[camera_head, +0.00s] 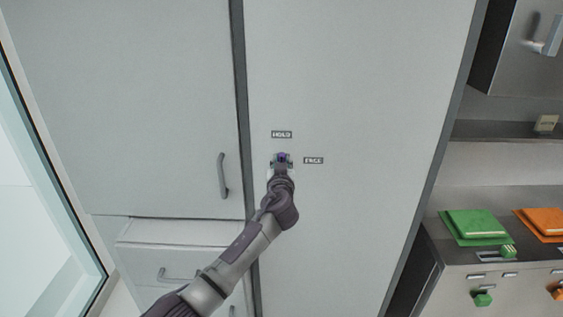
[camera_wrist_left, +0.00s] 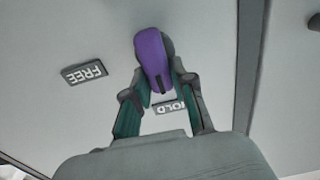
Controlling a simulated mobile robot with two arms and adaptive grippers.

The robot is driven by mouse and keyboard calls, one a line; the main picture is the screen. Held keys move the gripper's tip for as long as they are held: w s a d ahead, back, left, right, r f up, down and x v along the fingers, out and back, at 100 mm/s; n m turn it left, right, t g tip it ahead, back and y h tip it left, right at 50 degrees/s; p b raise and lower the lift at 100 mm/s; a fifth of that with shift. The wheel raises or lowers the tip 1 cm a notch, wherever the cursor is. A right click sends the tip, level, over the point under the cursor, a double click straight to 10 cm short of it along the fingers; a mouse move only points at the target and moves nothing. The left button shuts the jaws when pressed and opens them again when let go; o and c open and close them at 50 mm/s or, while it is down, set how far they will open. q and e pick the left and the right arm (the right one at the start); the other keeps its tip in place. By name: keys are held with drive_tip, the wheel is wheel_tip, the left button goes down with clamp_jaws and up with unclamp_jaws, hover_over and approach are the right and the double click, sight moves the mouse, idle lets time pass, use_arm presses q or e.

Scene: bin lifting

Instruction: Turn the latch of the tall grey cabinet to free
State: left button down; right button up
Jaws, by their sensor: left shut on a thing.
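The tall grey cabinet (camera_head: 350,90) fills the middle of the head view. Its purple latch (camera_wrist_left: 153,60) shows clearly in the left wrist view, with its lever pointing toward the HOLD label (camera_wrist_left: 172,107). The FREE label (camera_wrist_left: 85,73) is off to one side of the lever. In the head view the HOLD label (camera_head: 282,134) is above the latch and the FREE label (camera_head: 313,160) is to its right. My left gripper (camera_head: 281,160) is at the cabinet door, shut on the latch lever, and hides most of it in the head view. My right gripper is out of view.
A neighbouring cabinet with a bar handle (camera_head: 223,176) and drawers below stands left. At right, a counter unit carries green (camera_head: 476,227) and orange (camera_head: 544,222) lids. A glazed frame edges the far left. The door around the latch is flat and clear.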

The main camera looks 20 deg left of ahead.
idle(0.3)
use_arm(q)
drive_tip(key=shift+w+d+f+m+b, duration=0.1)
drive_tip(key=shift+d+f+m+b, duration=0.35)
drive_tip(key=shift+m, duration=2.5)
drive_tip(key=shift+w+d+f+m+b, duration=0.15)
drive_tip(key=shift+m+b, duration=0.45)
drive_tip(key=shift+m, duration=2.4)
drive_tip(key=shift+w+d+f+m+b, duration=0.1)
drive_tip(key=shift+d+f+m+b, duration=0.35)
drive_tip(key=shift+m, duration=2.5)
drive_tip(key=shift+s+a+r, duration=0.1)
drive_tip(key=shift+a, duration=0.05)
drive_tip(key=c, duration=1)
unclamp_jaws()
drive_tip(key=shift+o, duration=0.2)
